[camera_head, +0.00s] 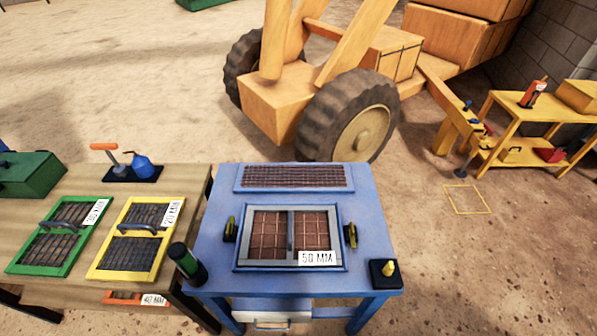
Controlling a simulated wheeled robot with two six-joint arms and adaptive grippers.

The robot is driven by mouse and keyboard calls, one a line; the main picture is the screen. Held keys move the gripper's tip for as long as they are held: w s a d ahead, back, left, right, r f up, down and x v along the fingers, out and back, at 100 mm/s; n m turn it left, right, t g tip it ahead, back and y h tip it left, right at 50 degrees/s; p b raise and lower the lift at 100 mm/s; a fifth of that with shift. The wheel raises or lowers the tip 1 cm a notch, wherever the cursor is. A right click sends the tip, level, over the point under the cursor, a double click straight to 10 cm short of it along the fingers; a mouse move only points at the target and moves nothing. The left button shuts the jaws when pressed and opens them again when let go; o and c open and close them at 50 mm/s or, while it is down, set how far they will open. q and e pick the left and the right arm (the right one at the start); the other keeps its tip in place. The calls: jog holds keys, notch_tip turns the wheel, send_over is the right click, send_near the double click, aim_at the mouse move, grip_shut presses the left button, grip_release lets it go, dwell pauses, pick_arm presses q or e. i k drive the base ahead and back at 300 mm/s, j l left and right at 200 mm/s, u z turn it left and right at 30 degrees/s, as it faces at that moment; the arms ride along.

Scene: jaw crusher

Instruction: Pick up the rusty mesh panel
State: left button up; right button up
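A mesh panel with rusty brown mesh (266,232) lies in a grey frame on the blue table (222,215) at the centre. A grey bar crosses its middle, and a white "50 MM" label covers its lower right corner. A yellow-and-black clamp-like part stands at its left side (230,229) and another at its right side (350,235). Neither of my grippers is in view, so nothing is seen holding the panel.
Green-framed (22,270) and yellow-framed (95,272) mesh panels lie on the wooden table (190,185) at left. A dark cylinder (184,262) stands near the blue table's left edge. A black box with a yellow knob (385,272) sits front right.

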aim_at(333, 259)
jog(key=j+u, duration=0.3)
jog(key=j, duration=1.75)
